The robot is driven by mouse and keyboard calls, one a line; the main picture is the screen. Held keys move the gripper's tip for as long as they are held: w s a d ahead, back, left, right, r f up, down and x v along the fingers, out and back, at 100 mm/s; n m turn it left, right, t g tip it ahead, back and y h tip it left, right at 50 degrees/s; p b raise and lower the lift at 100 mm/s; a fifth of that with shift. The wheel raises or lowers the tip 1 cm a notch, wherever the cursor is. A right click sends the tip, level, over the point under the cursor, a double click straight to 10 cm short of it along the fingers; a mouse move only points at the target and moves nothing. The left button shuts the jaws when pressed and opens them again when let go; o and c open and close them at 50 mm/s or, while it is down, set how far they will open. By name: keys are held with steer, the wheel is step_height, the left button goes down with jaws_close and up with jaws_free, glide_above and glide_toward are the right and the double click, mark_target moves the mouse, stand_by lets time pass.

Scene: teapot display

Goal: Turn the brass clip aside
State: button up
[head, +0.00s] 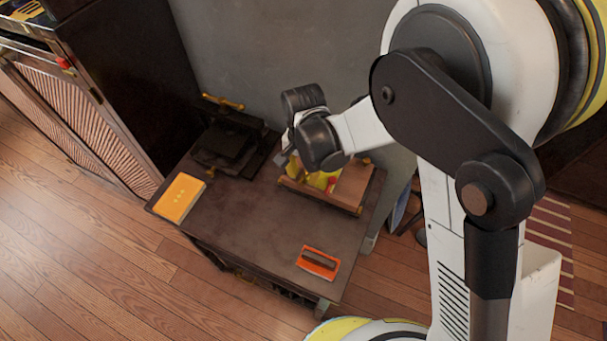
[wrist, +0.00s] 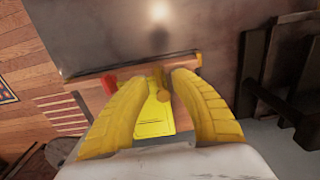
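My gripper (wrist: 161,80) shows two curved yellow fingers in the wrist view, spread apart with a gap between their tips. A small brass-coloured piece (wrist: 164,97), which looks like the brass clip, shows between the fingers near the right one; I cannot tell whether it touches. A bright yellow plate (wrist: 154,120) lies below it, partly hidden by the fingers. In the head view my gripper (head: 320,181) points down over a wooden tray-like stand (head: 353,187) on the dark table. The wrist hides much of that stand, and the clip cannot be made out there.
A red piece (wrist: 109,84) sits left of the fingers. The table's middle is clear. A grey wall stands behind.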

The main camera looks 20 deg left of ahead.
jaws_close()
steer(key=shift+n, duration=0.3)
steer(key=n, duration=0.2)
steer(key=shift+a+n+b, duration=0.15)
steer(key=shift+n+b, duration=0.2)
steer(key=shift+n, duration=0.05)
steer(key=n, duration=0.3)
steer(key=shift+s+a+n, duration=0.1)
steer(key=shift+a+n, duration=0.05)
steer(key=shift+n, duration=0.25)
steer(key=n, duration=0.2)
steer(key=n+b, duration=0.1)
steer(key=n, duration=0.2)
steer(key=shift+s+a, duration=0.2)
steer(key=n, duration=0.5)
steer(key=shift+s+a+n, duration=0.1)
steer(key=shift+s+n, duration=0.1)
steer(key=shift+n, duration=0.2)
